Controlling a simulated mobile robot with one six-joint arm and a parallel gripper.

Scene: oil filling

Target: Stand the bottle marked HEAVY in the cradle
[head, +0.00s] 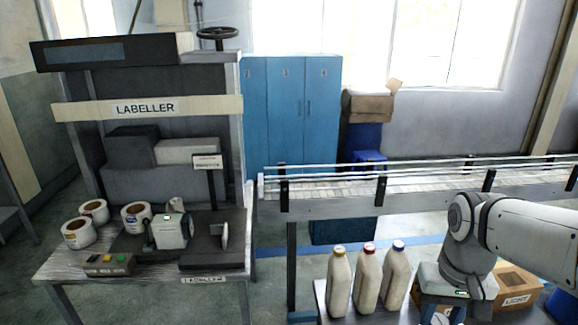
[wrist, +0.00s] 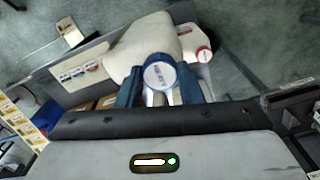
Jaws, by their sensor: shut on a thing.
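In the wrist view my gripper (wrist: 160,92) is shut around the neck of a pale bottle (wrist: 140,42), just below its blue-rimmed cap (wrist: 160,76). Dark lettering on the cap is too small to read surely. In the head view my gripper (head: 442,311) is low at the bottom edge, and its bottle is mostly cut off. Three pale bottles stand left of it, with yellow (head: 340,285), red (head: 367,285) and blue (head: 395,282) caps. A dark fixture (head: 207,262) on the labeller bench may be the cradle; no bottle stands in it.
The labeller (head: 146,108) stands at the left, with label rolls (head: 76,234) and a button box (head: 108,265) on its bench. A conveyor (head: 420,190) runs behind the bottles. A box marked LIGHT (head: 516,300) is at right.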

